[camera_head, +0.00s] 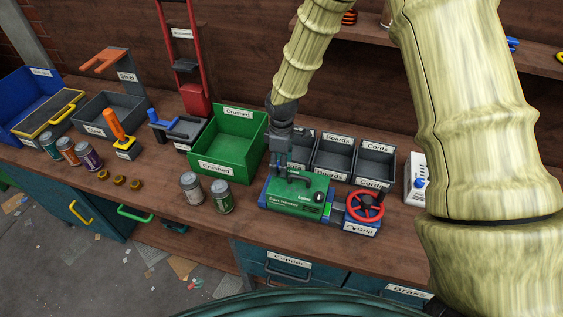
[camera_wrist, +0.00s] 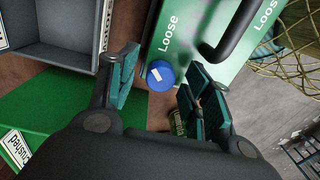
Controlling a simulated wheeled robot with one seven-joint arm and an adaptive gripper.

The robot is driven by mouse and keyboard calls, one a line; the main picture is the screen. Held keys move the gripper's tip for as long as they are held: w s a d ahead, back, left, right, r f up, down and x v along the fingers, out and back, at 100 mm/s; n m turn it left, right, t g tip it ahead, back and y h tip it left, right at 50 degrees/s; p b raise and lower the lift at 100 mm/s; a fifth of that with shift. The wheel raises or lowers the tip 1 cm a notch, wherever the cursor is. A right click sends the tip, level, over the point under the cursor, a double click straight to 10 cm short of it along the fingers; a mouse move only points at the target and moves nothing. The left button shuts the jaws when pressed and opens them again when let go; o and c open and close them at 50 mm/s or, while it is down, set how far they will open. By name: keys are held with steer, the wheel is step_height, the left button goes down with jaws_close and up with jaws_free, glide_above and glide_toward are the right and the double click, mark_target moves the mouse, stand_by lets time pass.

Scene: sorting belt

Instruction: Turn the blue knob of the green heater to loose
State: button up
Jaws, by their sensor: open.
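The green heater (camera_head: 297,196) sits on the bench, with a dark handle on top and white "Loose" lettering. It also fills the top of the wrist view (camera_wrist: 185,60). Its blue knob (camera_wrist: 163,81), with a short white mark, shows in the wrist view at the heater's edge beside a "Loose" label. In the head view I cannot make the knob out. My gripper (camera_head: 284,168) points down at the heater's back left side. In the wrist view its open fingers (camera_wrist: 159,70) stand either side of the knob, with visible gaps. Nothing is held.
A blue vise with a red wheel (camera_head: 365,206) stands right of the heater. The green "Crushed" bin (camera_head: 232,165) is left, grey bins (camera_head: 333,156) are behind, and two grey-green cans (camera_head: 221,196) stand in front left. A white box with a blue knob (camera_head: 416,180) is farther right.

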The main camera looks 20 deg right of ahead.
steer(key=shift+r, duration=0.1)
step_height(320, 180, up, 12)
steer(key=shift+w, duration=0.15)
stand_by(0.4)
stand_by(0.4)
